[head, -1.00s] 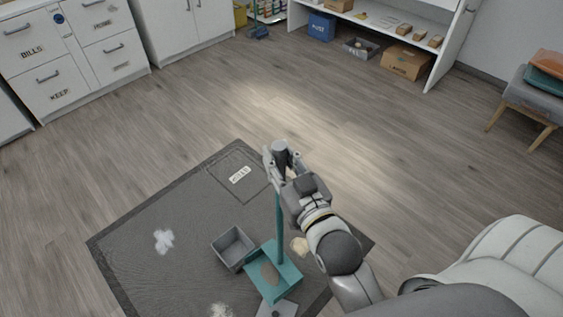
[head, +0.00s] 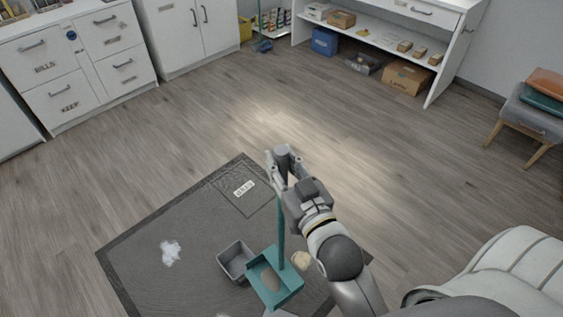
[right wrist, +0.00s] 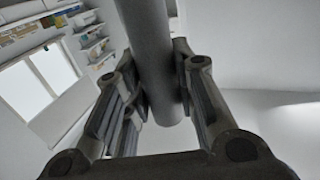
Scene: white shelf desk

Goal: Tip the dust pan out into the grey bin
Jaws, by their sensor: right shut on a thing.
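The teal dust pan (head: 289,293) hangs upright from its long teal handle, beside and partly in front of the grey bin's right side. A brownish heap (head: 271,279) lies in the pan. The small grey bin (head: 236,262) stands on the dark mat, and its visible inside looks empty. My right gripper (head: 283,163) is shut on the top of the handle. The right wrist view shows the thick grey grip (right wrist: 152,60) between the fingers. Whether the pan touches the mat is hard to tell. My left gripper is not in view.
The dark mat (head: 190,215) holds a white fluffy clump (head: 170,252) at left and a labelled square (head: 244,189). A beige lump (head: 301,260) is right of the handle. Drawers (head: 50,75), an open shelf and a chair (head: 525,120) stand around; the wooden floor between is clear.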

